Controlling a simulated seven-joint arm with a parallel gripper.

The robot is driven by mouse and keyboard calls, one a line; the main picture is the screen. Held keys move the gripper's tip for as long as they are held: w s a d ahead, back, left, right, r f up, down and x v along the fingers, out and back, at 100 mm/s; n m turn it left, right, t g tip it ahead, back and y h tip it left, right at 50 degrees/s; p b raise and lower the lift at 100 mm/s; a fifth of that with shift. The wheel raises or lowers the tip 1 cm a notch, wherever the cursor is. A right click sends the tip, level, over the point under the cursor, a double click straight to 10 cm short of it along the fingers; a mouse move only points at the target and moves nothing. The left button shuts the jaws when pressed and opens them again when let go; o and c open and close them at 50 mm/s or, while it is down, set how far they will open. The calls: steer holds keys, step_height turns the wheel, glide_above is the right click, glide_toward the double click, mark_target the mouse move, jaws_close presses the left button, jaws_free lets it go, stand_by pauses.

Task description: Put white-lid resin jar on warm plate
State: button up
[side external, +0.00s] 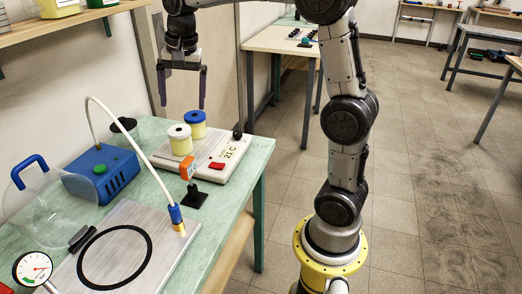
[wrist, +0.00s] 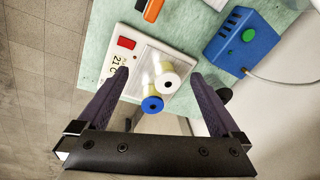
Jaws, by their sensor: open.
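The white-lid resin jar (side external: 180,140) has a pale yellow body and stands upright on the warm plate (side external: 216,165), a white unit with a red switch and a "21 C" display. A similar blue-lid jar (side external: 196,126) stands close behind it, also apparently on the plate. In the wrist view, the white lid (wrist: 168,84) and blue lid (wrist: 152,104) show between my fingers, over the warm plate's metal top (wrist: 176,56). My gripper (side external: 182,90) is open and empty above the jars, fingers pointing down. It also shows in the wrist view (wrist: 160,76).
An orange device (side external: 189,167) on a black stand is in front of the plate. A blue box (side external: 101,176), clear dome (side external: 48,207), metal plate with black ring (side external: 115,250) and white hose (side external: 135,140) crowd the left. A dark round item (side external: 123,128) stands behind.

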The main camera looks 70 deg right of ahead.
steer(key=s+a+f+n+t, duration=0.1)
steer(key=s+a+n, duration=0.2)
steer(key=s, duration=0.4)
steer(key=s+a+f+n+t, duration=0.1)
steer(key=s+a+f+n, duration=0.1)
steer(key=s+n, duration=0.4)
steer(key=s+a+f+n+t, duration=0.1)
steer(key=s+a+n, duration=0.3)
steer(key=s, duration=0.6)
steer(key=shift+s+f+t, duration=0.25)
steer(key=shift+f+t, duration=0.05)
steer(key=shift+c, duration=0.3)
